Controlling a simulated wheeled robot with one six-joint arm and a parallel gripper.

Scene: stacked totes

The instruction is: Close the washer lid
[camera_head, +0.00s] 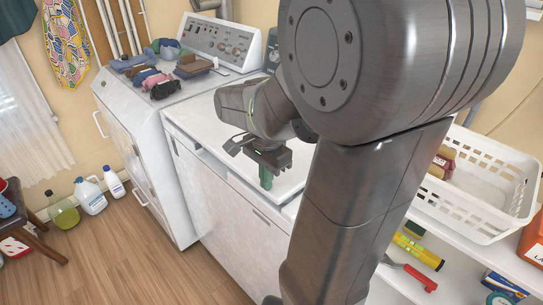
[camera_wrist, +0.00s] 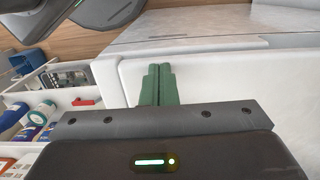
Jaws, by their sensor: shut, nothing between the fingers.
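The white washer (camera_head: 228,213) stands in the middle of the head view, beside a second white machine. Its lid (camera_head: 196,118) looks flat on top, with a narrow dark line under its front edge; I cannot tell whether it is fully down. My gripper (camera_head: 266,181) is at the front edge of the washer top, fingers pointing down. In the wrist view its green fingers (camera_wrist: 158,84) are together and empty. My arm hides the washer's right and back parts.
Folded clothes (camera_head: 155,77) lie on the left machine (camera_head: 128,120). A white basket (camera_head: 480,205) stands on a shelf unit at right, with a red-handled tool (camera_head: 420,277) below. Bottles (camera_head: 90,195) and a stool (camera_head: 38,230) are at left. Floor before the washer is clear.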

